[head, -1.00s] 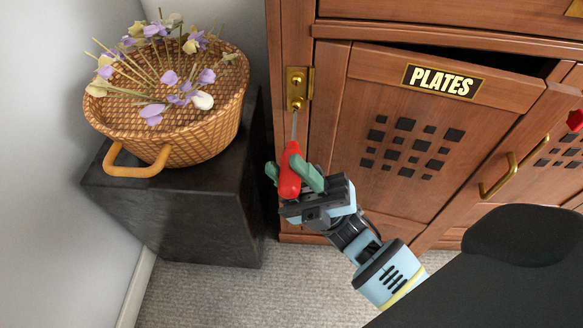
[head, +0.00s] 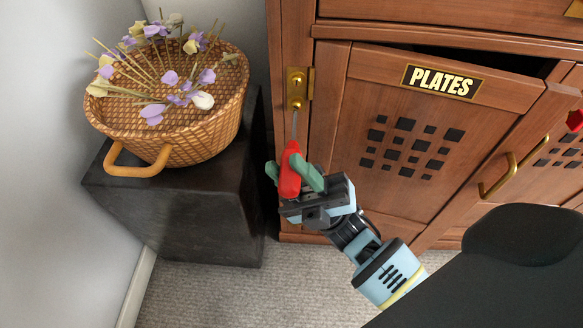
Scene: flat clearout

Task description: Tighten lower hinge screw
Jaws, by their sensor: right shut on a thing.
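A brass hinge (head: 298,84) joins the wooden cabinet frame to the door marked PLATES (head: 415,140). The hinge's lower screw (head: 296,104) sits at its bottom end. My right gripper (head: 296,176) is shut on a screwdriver with a red handle (head: 289,172). The screwdriver points up, its thin shaft reaching the lower screw. The tip appears to touch the screw head, but it is too small to be sure it is seated. My left gripper is not in view.
A dark block stand (head: 180,215) with a wicker basket of flowers (head: 180,120) stands left of the cabinet, close to my right gripper. The door stands slightly ajar at its top, with a brass handle (head: 499,177) at right. Carpet (head: 230,290) lies clear below.

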